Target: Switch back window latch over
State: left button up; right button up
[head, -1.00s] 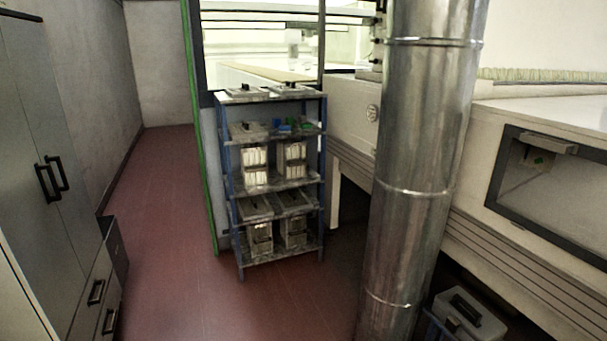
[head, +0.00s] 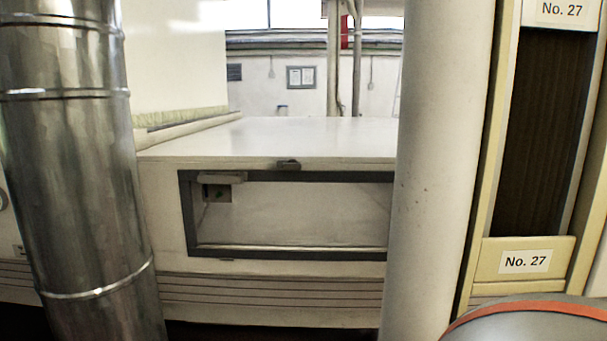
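A long white tunnel housing (head: 270,137) stands ahead in the head view. Its front has a window with a dark grey frame (head: 187,222) and a pane (head: 310,215). A small dark latch-like part (head: 288,164) sits at the middle of the window's top edge. It is too small to tell which way it is set, or whether it is the task's latch. A light grey block (head: 220,177) is at the frame's upper left corner. Neither of my grippers shows in the head view.
A shiny metal duct (head: 75,180) stands on the left. A pale column (head: 435,180) stands right of the window and hides its right end. A cabinet labelled No. 27 (head: 525,262) is at the right. A grey rounded object with an orange band fills the lower right corner.

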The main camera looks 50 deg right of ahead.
aim_at(290, 164)
jog(key=i+j+z, duration=0.15)
jog(key=z, duration=0.2)
jog(key=i+j+z, duration=0.15)
jog(key=z, duration=0.2)
jog(key=i+j+z, duration=0.1)
jog(key=j+z, duration=0.25)
